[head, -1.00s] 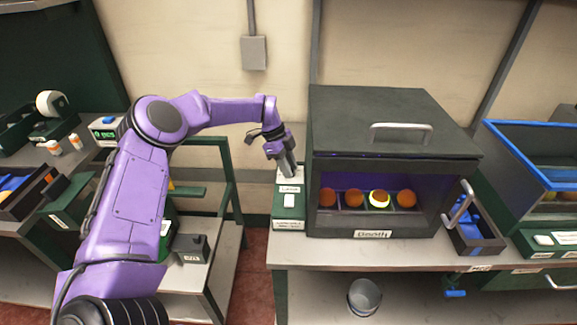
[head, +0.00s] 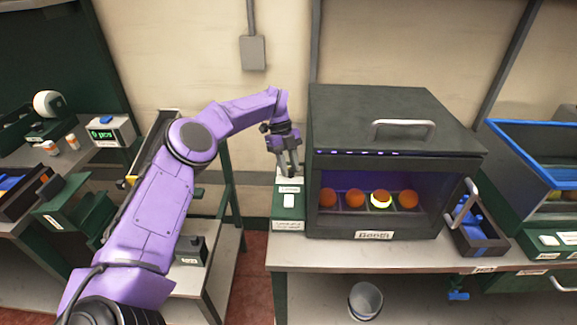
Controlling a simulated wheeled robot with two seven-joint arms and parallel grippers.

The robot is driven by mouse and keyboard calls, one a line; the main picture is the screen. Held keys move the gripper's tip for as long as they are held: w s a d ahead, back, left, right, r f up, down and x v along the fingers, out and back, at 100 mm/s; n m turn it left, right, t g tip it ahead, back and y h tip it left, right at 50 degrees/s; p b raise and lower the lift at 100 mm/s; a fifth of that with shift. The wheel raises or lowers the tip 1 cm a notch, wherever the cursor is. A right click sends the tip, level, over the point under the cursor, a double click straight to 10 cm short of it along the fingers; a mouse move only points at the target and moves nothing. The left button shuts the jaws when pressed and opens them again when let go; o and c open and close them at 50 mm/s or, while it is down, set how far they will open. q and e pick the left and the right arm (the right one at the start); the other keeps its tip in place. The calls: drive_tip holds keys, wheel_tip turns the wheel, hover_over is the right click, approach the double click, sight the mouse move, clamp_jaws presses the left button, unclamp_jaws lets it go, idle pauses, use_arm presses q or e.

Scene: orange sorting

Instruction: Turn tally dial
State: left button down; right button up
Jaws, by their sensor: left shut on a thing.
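My left gripper (head: 289,168) points down at the back of a small green control box (head: 288,210) at the left end of the bench. Its fingers are shut on a small part there, which I take to be the dial. The fingers hide most of the dial, so its setting cannot be read. A white switch and small labels show on the box in front of the fingers. Beside it stands the dark booth (head: 395,140), with several oranges in a row inside. My right gripper is not in view.
The booth's left wall stands close to my left gripper. A grey bucket (head: 365,301) sits on the lower shelf. A dark tray (head: 475,235) with blue things and a blue-rimmed bin (head: 530,165) are at the right. A display box (head: 108,132) stands on the left bench.

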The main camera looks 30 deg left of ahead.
use_arm(q)
drive_tip(key=shift+m+g, duration=0.4)
drive_tip(key=shift+m, duration=0.7)
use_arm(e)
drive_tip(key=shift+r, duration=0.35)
use_arm(q)
drive_tip(key=c, duration=0.9)
unclamp_jaws()
drive_tip(key=shift+o, duration=0.2)
drive_tip(key=shift+p, duration=0.3)
